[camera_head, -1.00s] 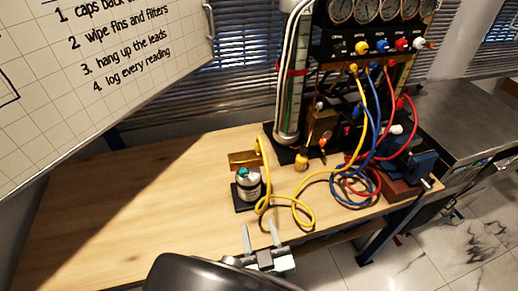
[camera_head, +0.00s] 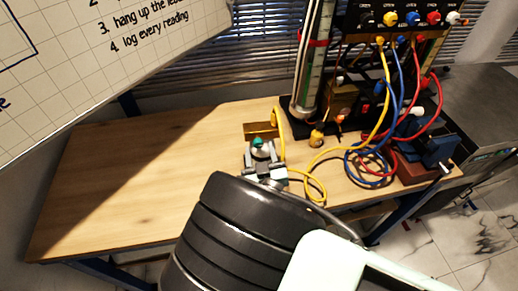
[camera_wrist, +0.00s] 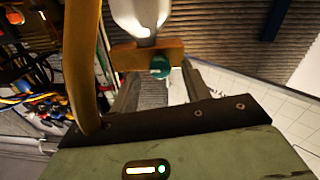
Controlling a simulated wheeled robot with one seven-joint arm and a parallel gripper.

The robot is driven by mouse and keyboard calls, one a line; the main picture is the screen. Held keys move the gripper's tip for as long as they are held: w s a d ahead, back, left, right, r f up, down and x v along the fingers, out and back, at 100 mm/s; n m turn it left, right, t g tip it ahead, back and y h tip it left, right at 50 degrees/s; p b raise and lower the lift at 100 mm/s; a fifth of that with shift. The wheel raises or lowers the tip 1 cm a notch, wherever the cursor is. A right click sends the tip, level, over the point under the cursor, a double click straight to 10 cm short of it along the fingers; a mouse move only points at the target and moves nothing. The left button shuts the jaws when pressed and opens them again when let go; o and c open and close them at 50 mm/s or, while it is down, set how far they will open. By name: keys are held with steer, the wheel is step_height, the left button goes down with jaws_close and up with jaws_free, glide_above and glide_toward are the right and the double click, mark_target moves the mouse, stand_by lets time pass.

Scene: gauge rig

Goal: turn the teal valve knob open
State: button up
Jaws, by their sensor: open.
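The teal valve knob (camera_head: 258,142) stands on top of its small valve body on the wooden bench, in front of a brass block (camera_head: 250,129). The valve body is mostly hidden behind my gripper in the head view. My gripper (camera_head: 263,160) is open at the valve, on its near side. In the wrist view the knob (camera_wrist: 160,67) shows between the two grey fingers of my gripper (camera_wrist: 160,88), toward their far ends. I cannot tell whether either finger touches it.
A yellow hose (camera_head: 280,125) rises right beside the valve; in the wrist view it runs close along the left (camera_wrist: 82,60). Looped blue and red cables (camera_head: 365,165) and a gauge rig (camera_head: 395,45) stand to the right. The left of the bench (camera_head: 120,175) is clear.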

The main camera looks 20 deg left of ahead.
steer(key=shift+x, duration=0.95)
steer(key=c, duration=1)
